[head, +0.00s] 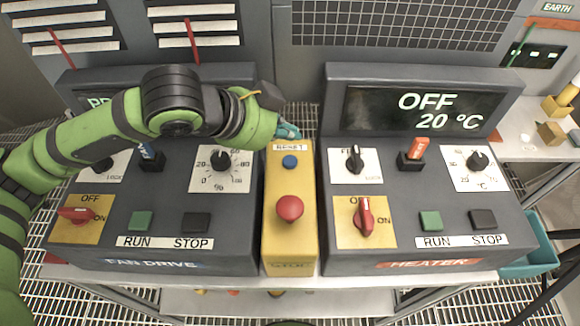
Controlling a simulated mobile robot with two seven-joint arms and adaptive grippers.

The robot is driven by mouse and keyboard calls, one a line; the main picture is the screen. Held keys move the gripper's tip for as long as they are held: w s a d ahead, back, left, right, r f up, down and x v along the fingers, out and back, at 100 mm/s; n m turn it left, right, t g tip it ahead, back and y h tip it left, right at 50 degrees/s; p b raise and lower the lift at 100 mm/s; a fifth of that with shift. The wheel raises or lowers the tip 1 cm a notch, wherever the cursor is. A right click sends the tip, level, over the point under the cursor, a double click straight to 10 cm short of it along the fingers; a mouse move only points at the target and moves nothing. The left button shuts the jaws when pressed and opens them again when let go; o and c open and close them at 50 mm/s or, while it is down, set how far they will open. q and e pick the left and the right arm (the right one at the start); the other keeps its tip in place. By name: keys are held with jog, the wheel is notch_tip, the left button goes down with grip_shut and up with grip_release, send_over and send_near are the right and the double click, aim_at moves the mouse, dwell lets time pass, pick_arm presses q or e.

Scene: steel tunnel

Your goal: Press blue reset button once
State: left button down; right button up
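The blue reset button (290,162) is a small round button near the top of the yellow control box (275,235), just below the RESET label (290,147). A larger red mushroom button (290,208) sits below it on the same box. My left arm reaches in from the left across the fan drive panel. My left gripper (288,131) shows only as small teal tips just above the RESET label, appearing apart from the blue button. The wrist hides most of it, so its opening cannot be judged. My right gripper is not in view.
The fan drive console (225,240) stands left of the yellow box, its display partly hidden by my arm. The heater console (400,255) stands right, its display (420,110) reading OFF 20 °C. A teal bin (530,262) is at the lower right. Grey cabinets stand behind.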

aim_at(287, 163)
pick_arm(q)
notch_tip(287, 163, down, 4)
jog(key=shift+f+b, duration=0.25)
jog(key=shift+b, duration=1)
jog(key=shift+f, duration=0.1)
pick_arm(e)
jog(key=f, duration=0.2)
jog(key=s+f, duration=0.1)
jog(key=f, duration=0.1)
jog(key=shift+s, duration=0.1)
pick_arm(q)
jog(key=shift+f, duration=0.15)
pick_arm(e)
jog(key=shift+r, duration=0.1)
pick_arm(q)
jog(key=shift+f, duration=0.3)
jog(key=shift+f, duration=0.45)
dwell(0.4)
jog(key=shift+r, duration=0.1)
jog(key=shift+r+p, duration=0.8)
jog(key=shift+p, duration=0.15)
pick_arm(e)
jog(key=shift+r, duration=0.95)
pick_arm(q)
jog(key=shift+r, duration=0.1)
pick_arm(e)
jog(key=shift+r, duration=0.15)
